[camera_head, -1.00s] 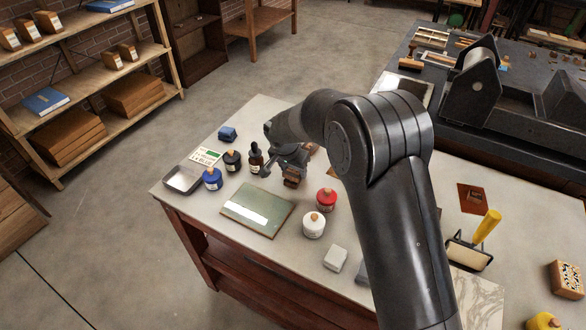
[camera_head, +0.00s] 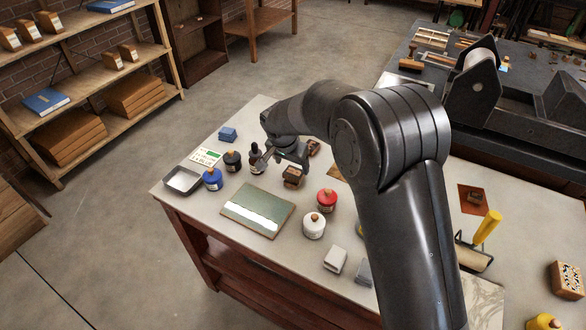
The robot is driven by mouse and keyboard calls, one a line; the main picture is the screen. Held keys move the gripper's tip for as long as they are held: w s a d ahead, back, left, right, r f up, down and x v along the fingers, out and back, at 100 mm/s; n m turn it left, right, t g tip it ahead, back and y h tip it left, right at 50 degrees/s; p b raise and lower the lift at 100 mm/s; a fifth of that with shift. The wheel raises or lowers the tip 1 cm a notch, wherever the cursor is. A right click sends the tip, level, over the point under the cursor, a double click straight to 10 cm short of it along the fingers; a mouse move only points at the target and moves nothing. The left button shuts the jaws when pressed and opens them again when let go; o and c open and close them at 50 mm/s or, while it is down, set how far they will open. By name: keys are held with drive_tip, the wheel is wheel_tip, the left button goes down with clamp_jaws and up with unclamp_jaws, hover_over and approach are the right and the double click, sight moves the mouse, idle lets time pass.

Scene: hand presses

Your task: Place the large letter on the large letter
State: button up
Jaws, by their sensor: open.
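A brown wooden block (camera_head: 292,178), which may be a large letter, stands on the table just below my gripper; its face is too small to read, and I cannot tell whether it is one piece or two stacked. A second brown block (camera_head: 314,147) lies just behind and to the right, partly hidden by my arm. A third small brown block (camera_head: 475,198) sits on a reddish-brown sheet at the right. My gripper (camera_head: 284,163) is open and empty, above and slightly behind the first block.
A green mat with a white strip (camera_head: 258,211) lies in front. Around it stand a red jar (camera_head: 327,198), a white jar (camera_head: 314,226), a blue jar (camera_head: 212,179), a dark jar (camera_head: 232,161) and a dropper bottle (camera_head: 256,160). A yellow-handled roller (camera_head: 478,240) lies right.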

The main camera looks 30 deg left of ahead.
drive_tip(key=v, duration=0.8)
drive_tip(key=s+d+r, duration=0.1)
drive_tip(key=d+r, duration=0.4)
drive_tip(key=d, duration=0.5)
drive_tip(key=s+d+r, duration=0.1)
drive_tip(key=d+r, duration=0.4)
drive_tip(key=d, duration=0.5)
drive_tip(key=d+r, duration=0.5)
drive_tip(key=d, duration=0.5)
drive_tip(key=s+d+t, duration=0.2)
drive_tip(key=s+d, duration=1.6)
drive_tip(key=shift+s+f, duration=0.3)
